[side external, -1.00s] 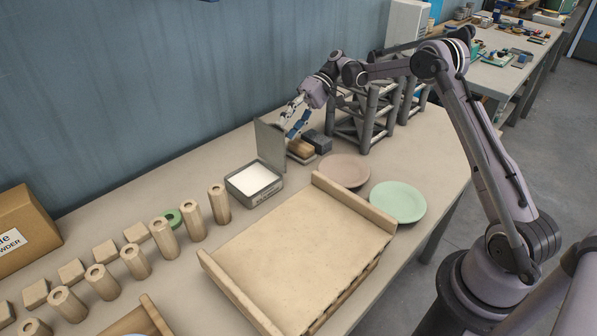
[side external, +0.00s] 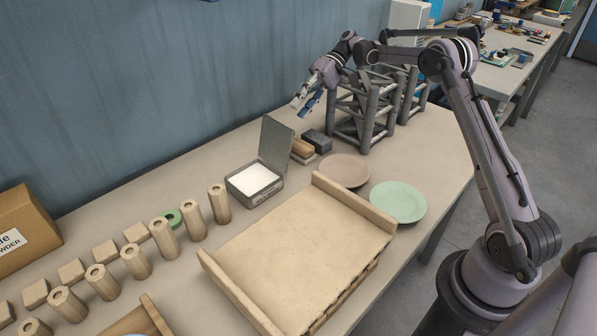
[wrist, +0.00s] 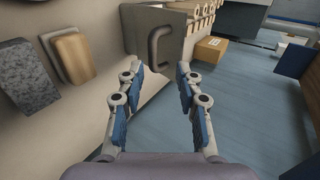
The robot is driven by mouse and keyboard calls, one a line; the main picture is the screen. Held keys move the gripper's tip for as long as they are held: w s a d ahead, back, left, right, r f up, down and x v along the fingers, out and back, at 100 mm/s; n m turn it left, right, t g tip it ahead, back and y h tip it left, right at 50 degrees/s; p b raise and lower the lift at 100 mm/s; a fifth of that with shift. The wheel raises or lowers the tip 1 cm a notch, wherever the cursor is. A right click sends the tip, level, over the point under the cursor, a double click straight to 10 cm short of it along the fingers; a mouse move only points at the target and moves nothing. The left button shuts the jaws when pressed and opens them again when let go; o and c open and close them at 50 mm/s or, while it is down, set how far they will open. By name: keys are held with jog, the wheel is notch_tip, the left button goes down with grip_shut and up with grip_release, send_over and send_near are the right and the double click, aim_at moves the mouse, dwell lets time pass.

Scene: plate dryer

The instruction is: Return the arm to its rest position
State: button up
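My gripper (side external: 305,103) hangs in the air above the back of the table, to the upper right of the open metal tin (side external: 254,196). In the wrist view my gripper (wrist: 157,105) has its blue-padded fingers apart with nothing between them. The tin's lid (side external: 275,141) stands raised and leans back, apart from the fingers. A grey panel with a dark handle (wrist: 158,46) ahead of the fingers in the wrist view appears to be this lid. White material (side external: 253,180) fills the tin.
Dark lattice frames (side external: 362,135) stand right of my gripper. A wooden block (side external: 302,148) and a grey block (side external: 320,141) lie below it. A brown plate (side external: 344,171), green plate (side external: 398,202) and wooden rack (side external: 300,245) are nearer. The blue wall (side external: 150,90) is behind.

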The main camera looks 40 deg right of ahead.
jog(key=s+a+r+m+t+h, duration=0.1)
jog(key=s+a+r+h, duration=0.2)
jog(key=s+a, duration=0.2)
jog(key=s+a+r+t+h, duration=0.1)
jog(key=s+a+r+h, duration=0.2)
jog(key=s+a, duration=0.2)
jog(key=s+f+t+h, duration=0.2)
jog(key=s, duration=0.6)
jog(key=s+f+n+t+h, duration=0.1)
jog(key=s+f+t+h, duration=0.2)
jog(key=s, duration=0.5)
jog(key=shift+a+f, duration=0.35)
jog(key=shift+a, duration=0.05)
